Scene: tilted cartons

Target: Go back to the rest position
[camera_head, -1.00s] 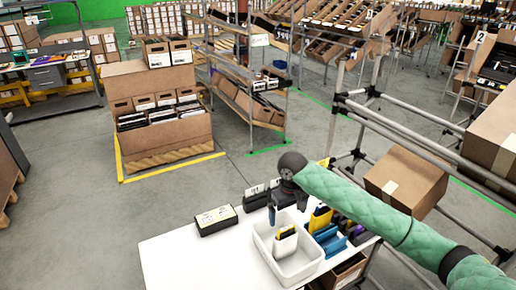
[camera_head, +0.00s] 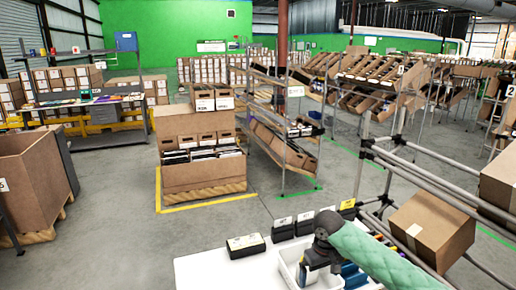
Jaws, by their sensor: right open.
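My right arm in its green quilted sleeve comes in from the lower right. My right gripper (camera_head: 318,272) is open and points down over a white tray (camera_head: 286,268) on the white table. A pale item shows in the tray close by the fingers; whether they touch it is hidden. Blue items (camera_head: 354,276) lie in the tray's right part or just beside it, partly covered by my arm. My left gripper is not in view.
A black box with a white label (camera_head: 246,244) stands on the white table (camera_head: 215,268), left of the tray. More small black boxes line its back edge. A tilted carton (camera_head: 432,228) sits on the metal rack at right. Open floor lies left of the table.

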